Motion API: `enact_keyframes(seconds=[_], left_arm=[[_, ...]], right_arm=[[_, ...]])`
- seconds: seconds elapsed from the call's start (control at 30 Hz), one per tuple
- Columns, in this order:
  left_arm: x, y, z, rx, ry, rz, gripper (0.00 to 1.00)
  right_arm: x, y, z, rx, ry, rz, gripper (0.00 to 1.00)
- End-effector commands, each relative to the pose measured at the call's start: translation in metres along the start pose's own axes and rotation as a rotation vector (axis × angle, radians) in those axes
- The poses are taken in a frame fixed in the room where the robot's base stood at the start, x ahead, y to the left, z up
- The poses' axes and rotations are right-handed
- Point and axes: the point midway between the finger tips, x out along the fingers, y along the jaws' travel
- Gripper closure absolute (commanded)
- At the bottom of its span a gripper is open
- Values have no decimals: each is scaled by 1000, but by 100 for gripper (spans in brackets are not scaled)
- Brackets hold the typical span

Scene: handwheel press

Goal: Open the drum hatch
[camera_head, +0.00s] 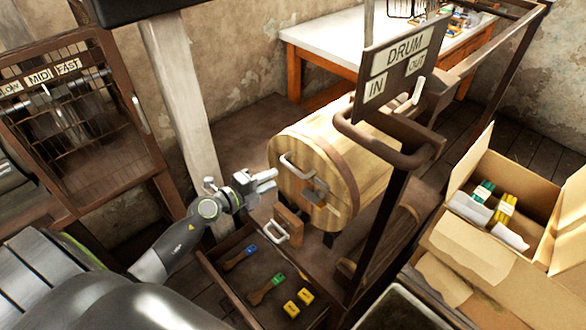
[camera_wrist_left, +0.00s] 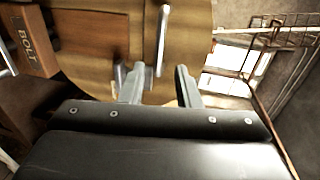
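The wooden drum (camera_head: 375,160) stands in the middle of the head view, its round front face turned toward my left arm. A curved metal handle (camera_head: 298,170) sits on that face, with a dark latch piece (camera_head: 314,192) below it. My left gripper (camera_head: 268,180) is just left of the face, open and empty. In the left wrist view the gripper's two fingers (camera_wrist_left: 158,88) are apart, and the metal handle (camera_wrist_left: 162,42) shows ahead between them. I cannot tell whether they touch it. The hatch looks closed. My right gripper is not in view.
A block marked BOLT (camera_wrist_left: 28,42) with a metal pull (camera_head: 272,233) is below the gripper. An open tray (camera_head: 225,290) holds brushes and yellow blocks. A DRUM IN/OUT sign (camera_head: 400,60) and rail stand right of the drum. A cardboard box (camera_head: 490,255) is far right.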

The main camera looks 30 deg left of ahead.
Motion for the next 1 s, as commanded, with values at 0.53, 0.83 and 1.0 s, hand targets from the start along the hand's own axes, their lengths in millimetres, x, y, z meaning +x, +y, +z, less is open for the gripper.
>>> enact_keyframes(seconds=[0.53,0.83,1.0], left_arm=[[91,1,0,-2,0,0,70],[97,0,0,-1,0,1,70],[96,0,0,-1,0,1,81]], right_arm=[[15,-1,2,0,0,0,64],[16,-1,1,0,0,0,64],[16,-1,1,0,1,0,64]])
